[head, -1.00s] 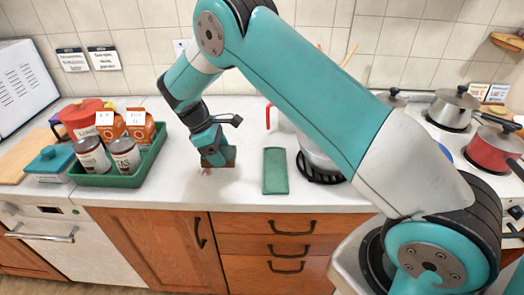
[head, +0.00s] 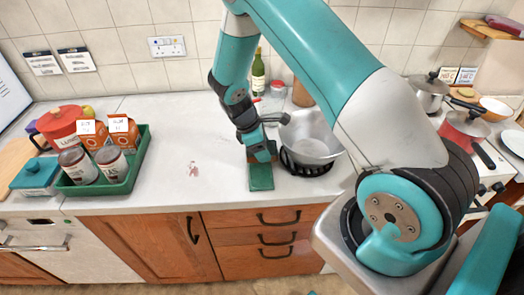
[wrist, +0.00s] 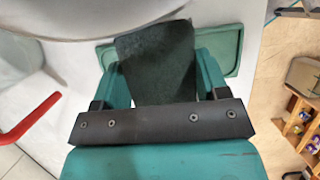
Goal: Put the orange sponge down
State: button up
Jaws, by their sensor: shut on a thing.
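My gripper (head: 262,156) is shut on the sponge, which shows in the wrist view as a dark green-black slab (wrist: 158,65) between the teal fingers. Its orange side is not visible there, and in the head view the fingers mostly hide it. The gripper is over the back part of a flat green tray (head: 262,180) on the counter. The tray also shows in the wrist view (wrist: 231,48), beneath and around the slab. I cannot tell whether the sponge touches it.
A metal colander (head: 312,140) on a dark ring stands close to the right of the gripper. A green crate (head: 127,180) with cans and cartons is at left. A reddish stain (head: 193,168) marks the otherwise clear white counter (head: 210,135) between.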

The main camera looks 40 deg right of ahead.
notch_tip(320, 180, down, 3)
jog(key=shift+p, duration=0.8)
jog(key=shift+f, duration=0.25)
jog(key=shift+f, duration=0.2)
jog(key=o, duration=1)
jog(key=shift+r, duration=0.1)
jog(key=shift+c, duration=0.2)
